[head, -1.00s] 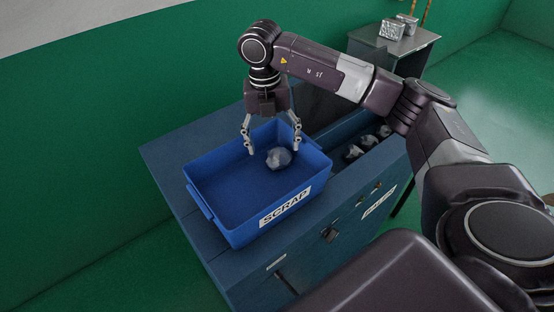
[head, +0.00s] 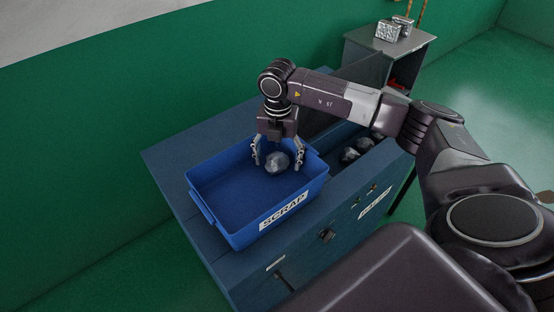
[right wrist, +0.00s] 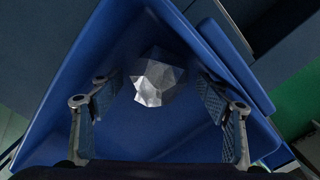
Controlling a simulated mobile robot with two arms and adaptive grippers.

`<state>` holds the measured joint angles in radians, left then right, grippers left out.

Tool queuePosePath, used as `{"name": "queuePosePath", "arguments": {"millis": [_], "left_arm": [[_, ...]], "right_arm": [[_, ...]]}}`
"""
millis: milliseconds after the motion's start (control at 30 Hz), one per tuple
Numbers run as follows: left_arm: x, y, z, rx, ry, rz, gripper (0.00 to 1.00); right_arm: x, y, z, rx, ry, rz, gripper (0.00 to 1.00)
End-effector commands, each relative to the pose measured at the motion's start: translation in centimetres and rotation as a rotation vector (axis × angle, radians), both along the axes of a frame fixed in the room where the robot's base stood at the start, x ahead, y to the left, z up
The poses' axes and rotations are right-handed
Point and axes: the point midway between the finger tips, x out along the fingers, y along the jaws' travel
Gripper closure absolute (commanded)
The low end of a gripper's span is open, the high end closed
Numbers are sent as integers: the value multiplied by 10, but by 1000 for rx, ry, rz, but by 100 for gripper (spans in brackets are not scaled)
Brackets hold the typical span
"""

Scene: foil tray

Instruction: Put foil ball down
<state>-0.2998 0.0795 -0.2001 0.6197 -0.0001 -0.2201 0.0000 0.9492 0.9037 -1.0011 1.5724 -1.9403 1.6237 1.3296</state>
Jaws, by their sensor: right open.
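A crumpled silver foil ball (head: 277,161) lies in the back right part of the blue bin labelled SCRAP (head: 237,227). My right gripper (head: 278,166) is open over the bin, its fingers on either side of the ball. In the right wrist view the foil ball (right wrist: 158,77) sits between and ahead of the two spread fingers, with a gap on each side. The blue bin wall (right wrist: 60,85) surrounds it there. My left gripper is not in view.
The bin stands on a dark blue cabinet (head: 177,160). An open compartment at its right holds more foil balls (head: 350,154). A grey stand (head: 395,45) with silver blocks (head: 389,30) is at the back right. The bin's left half is empty.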

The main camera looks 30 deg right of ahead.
Motion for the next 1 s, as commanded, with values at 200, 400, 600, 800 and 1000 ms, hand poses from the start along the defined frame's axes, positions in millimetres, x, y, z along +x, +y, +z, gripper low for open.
{"name": "queuePosePath", "arguments": {"millis": [200,400,600,800,1000], "left_arm": [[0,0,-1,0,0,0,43],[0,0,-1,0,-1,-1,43],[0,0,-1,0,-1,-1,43],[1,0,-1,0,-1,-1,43],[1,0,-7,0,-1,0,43]], "right_arm": [[0,0,0,0,0,1,38],[0,0,0,0,0,1,60],[0,0,0,0,0,1,79],[0,0,1,0,0,1,79],[1,0,15,1,-4,1,79]]}}
